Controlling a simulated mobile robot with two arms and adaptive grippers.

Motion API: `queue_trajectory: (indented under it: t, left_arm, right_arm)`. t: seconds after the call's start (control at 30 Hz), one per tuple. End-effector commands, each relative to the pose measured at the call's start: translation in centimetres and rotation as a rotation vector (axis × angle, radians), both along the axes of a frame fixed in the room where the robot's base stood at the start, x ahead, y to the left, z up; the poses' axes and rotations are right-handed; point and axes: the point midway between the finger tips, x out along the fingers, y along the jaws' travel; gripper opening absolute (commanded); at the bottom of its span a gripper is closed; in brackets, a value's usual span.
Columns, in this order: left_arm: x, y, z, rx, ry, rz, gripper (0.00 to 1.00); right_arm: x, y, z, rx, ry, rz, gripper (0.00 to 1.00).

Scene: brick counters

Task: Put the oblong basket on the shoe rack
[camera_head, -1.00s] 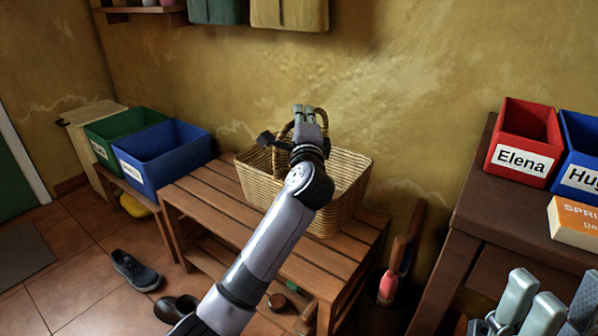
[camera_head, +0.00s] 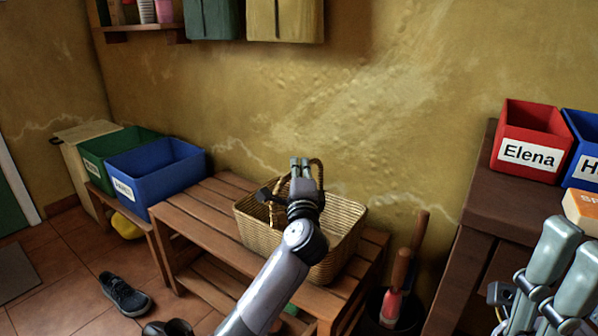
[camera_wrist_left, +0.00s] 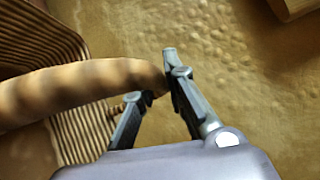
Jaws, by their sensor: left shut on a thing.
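The oblong wicker basket (camera_head: 347,222) is over the slatted top of the wooden shoe rack (camera_head: 205,205), toward its right part. It looks upright. I cannot tell whether its base touches the slats. My left gripper (camera_head: 300,166) is shut on the basket's arched handle, and my forearm hides part of the basket's front. In the left wrist view the handle (camera_wrist_left: 75,88) runs in between the fingers (camera_wrist_left: 150,88), with the woven basket side (camera_wrist_left: 85,140) behind it. My right gripper (camera_head: 575,245) is at the lower right, partly cut off and away from the basket.
Blue bin (camera_head: 155,172) and green bin (camera_head: 95,150) stand left of the rack. A shoe (camera_head: 125,295) lies on the floor. A holder with handled tools (camera_head: 395,290) stands right of the rack. A dark table with a red bin (camera_head: 530,125) is at right. The rack's left top is bare.

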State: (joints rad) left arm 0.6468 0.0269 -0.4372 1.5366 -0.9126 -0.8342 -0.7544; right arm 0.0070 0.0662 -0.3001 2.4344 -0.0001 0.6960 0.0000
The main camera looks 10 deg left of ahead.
Motion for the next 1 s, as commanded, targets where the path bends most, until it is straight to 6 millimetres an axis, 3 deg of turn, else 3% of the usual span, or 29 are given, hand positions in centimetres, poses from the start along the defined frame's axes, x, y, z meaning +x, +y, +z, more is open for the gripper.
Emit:
queue_trajectory:
  t: [0.1,0.13,0.4,0.77,0.9,1.0]
  left_arm:
    - [0.0,0.0,-0.2,0.0,-0.003,-0.001,0.0]
    - [0.0,0.0,-0.3,-0.001,0.001,0.0,0.14]
    - [0.0,0.0,-0.2,0.0,0.001,0.0,0.32]
    - [0.0,0.0,0.2,0.0,0.0,0.0,0.32]
    - [-1.8,-0.6,-0.1,-0.001,0.003,-0.002,0.32]
    - [-3.8,-1.2,-0.3,-0.001,0.003,-0.004,0.32]
  right_arm:
    - [0.0,0.0,-0.1,0.0,-0.002,0.0,0.4]
    - [0.0,0.0,0.0,-0.001,-0.003,0.0,0.4]
    - [0.0,0.0,0.0,-0.001,-0.002,0.0,0.4]
    - [-0.1,0.0,0.3,0.0,-0.005,0.0,0.4]
    - [-0.2,-0.1,0.5,0.004,0.0,0.001,0.4]
    - [0.3,-0.1,-0.5,0.004,0.053,0.001,0.4]
